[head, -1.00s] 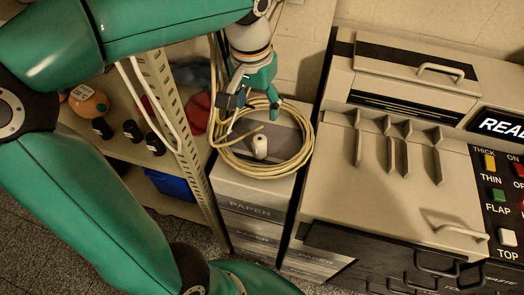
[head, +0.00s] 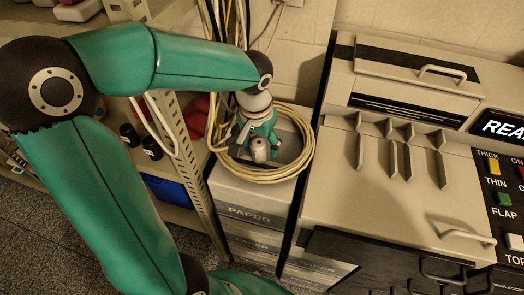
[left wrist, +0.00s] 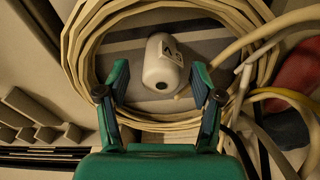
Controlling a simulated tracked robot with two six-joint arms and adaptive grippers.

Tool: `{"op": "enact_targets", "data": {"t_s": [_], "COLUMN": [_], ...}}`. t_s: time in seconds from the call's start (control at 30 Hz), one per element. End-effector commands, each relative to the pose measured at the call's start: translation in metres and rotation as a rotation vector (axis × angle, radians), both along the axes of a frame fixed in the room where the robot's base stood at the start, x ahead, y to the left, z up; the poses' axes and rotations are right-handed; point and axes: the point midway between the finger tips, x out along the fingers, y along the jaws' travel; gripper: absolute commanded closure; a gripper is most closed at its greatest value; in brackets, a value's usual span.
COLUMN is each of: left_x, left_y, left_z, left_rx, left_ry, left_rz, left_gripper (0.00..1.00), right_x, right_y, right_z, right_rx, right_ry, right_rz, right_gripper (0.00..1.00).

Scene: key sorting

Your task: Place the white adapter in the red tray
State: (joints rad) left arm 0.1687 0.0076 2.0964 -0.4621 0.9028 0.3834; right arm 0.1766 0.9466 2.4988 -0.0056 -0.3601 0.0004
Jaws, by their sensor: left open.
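The white adapter (head: 259,151) stands on top of the stack of paper boxes, inside a coil of cream cable. In the left wrist view the adapter (left wrist: 162,62) is a rounded white piece with a small label and a dark hole at its near end. My left gripper (head: 260,135) is down over it. In the left wrist view the left gripper (left wrist: 160,75) is open, one finger on each side of the adapter, with gaps showing. I cannot make out a red tray; a red thing (head: 196,115) lies on the shelf behind the post. My right gripper is not in view.
The cable coil (head: 235,170) rings the adapter closely. A perforated shelf post (head: 185,155) stands left of the paper boxes (head: 250,217). A large beige machine (head: 385,200) stands right. Hanging cables (left wrist: 275,95) run close to the gripper's right side.

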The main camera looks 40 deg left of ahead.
Motion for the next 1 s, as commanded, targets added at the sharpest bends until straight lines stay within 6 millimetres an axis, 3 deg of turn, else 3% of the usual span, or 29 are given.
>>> {"op": "enact_targets", "data": {"t_s": [0.2,0.47,0.83,1.0], "left_x": [0.002,0.003,0.003,0.003], "left_y": [0.001,0.001,0.001,0.001], "left_z": [-0.026,-0.028,-0.027,-0.027], "left_rx": [-0.002,-0.002,-0.001,-0.001], "left_ry": [0.003,-0.001,0.000,0.000], "left_rz": [-0.001,-0.001,-0.001,0.000], "left_gripper": [0.34,0.34,0.96,1.00], "right_x": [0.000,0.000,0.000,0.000], "right_y": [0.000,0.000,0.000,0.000], "right_z": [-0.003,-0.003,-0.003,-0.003], "right_rx": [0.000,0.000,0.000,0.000], "right_ry": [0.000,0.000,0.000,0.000], "right_rz": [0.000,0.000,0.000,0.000], "right_gripper": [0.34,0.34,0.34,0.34]}}
